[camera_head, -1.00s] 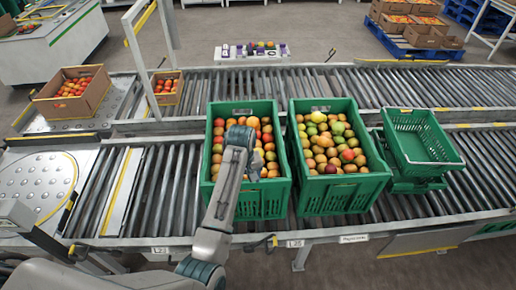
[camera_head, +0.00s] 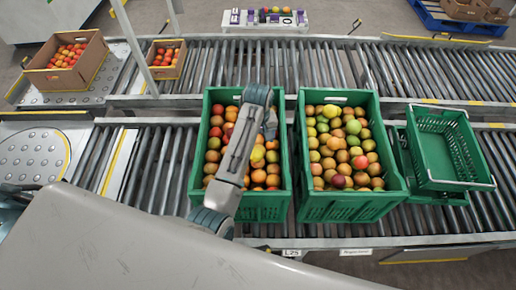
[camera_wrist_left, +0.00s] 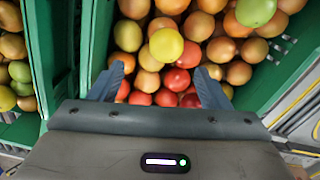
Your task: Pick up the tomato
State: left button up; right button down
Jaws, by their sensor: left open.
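The left green crate (camera_head: 198,190) is filled with red, orange and yellow-green tomatoes (camera_head: 272,157). My left gripper (camera_head: 270,125) is above this crate, its fingers mostly hidden by the wrist in the head view. In the left wrist view my gripper (camera_wrist_left: 162,84) is open, with its two fingers apart over the tomatoes. A yellow tomato (camera_wrist_left: 166,45) lies just beyond the fingertips, and several red tomatoes (camera_wrist_left: 176,80) lie between the fingers. Nothing is held. Which tomato is meant cannot be told. My right gripper is not in view.
A second full green crate (camera_head: 340,208) stands close on the right, with empty stacked green crates (camera_head: 440,150) beyond. Cardboard boxes (camera_head: 88,65) of tomatoes sit at the back left. The crates' walls rise around the fruit. Roller conveyor (camera_head: 160,165) is bare left of the crates.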

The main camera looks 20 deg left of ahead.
aim_at(257, 151)
pick_arm(q)
jog(key=f, duration=0.2)
jog(key=shift+s+f, duration=0.35)
jog(key=shift+w+a+f+p, duration=0.1)
jog(key=shift+f+p, duration=0.25)
jog(key=shift+p, duration=0.1)
jog(key=f, duration=0.1)
jog(key=f+p, duration=0.1)
jog(key=f, duration=0.1)
jog(key=shift+s+a+f+p, duration=0.2)
jog(key=shift+s+f+p, duration=0.05)
jog(key=shift+f+p, duration=0.05)
jog(key=shift+f, duration=0.55)
jog(key=shift+c, duration=1.3)
jog(key=c, duration=0.5)
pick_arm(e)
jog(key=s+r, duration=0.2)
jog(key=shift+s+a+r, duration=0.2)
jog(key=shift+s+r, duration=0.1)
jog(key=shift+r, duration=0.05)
